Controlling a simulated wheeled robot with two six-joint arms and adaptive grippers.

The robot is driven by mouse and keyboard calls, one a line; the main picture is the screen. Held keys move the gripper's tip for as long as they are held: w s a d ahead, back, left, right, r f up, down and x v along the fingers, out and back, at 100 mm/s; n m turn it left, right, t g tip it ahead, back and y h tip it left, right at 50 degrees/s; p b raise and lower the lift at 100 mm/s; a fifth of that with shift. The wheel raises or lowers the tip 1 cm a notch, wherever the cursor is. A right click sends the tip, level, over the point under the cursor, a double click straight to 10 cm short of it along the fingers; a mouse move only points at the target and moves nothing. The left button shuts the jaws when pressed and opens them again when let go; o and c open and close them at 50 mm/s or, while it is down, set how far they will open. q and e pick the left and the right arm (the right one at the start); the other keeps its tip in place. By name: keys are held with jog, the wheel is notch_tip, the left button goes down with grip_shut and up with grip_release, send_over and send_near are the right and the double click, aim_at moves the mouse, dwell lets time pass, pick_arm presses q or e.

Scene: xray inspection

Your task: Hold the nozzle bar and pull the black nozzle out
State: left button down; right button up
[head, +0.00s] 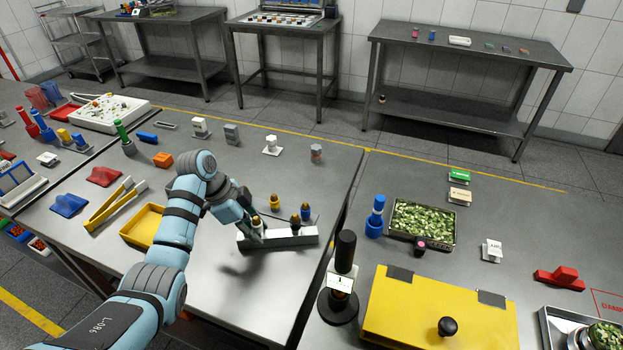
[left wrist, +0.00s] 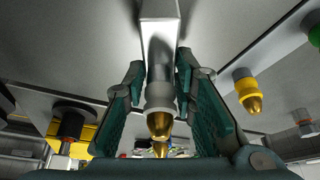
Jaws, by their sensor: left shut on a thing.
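The nozzle bar (head: 306,235) is a pale block lying on the steel table. My left gripper (head: 252,226) is at its left end. In the left wrist view, my fingertips (left wrist: 160,70) lie on both sides of the bar (left wrist: 160,12) and are shut on it. A grey-collared nozzle with a brass tip (left wrist: 159,122) shows between the fingers. The black nozzle (head: 295,222) has a brass tip and stands upright at the bar, right of my gripper. A yellow nozzle (head: 274,202) and a blue nozzle (head: 306,212) stand behind the bar. My right gripper is out of view.
A black cylinder on a round base (head: 345,252) and a yellow box (head: 430,316) stand to the right. A yellow tray (head: 134,238) and large yellow tweezers (head: 112,203) lie to the left. Bare table lies in front of the bar.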

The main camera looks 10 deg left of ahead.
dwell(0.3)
pick_arm(q)
jog(key=c, duration=1.2)
grip_release()
jog(key=shift+c, duration=0.2)
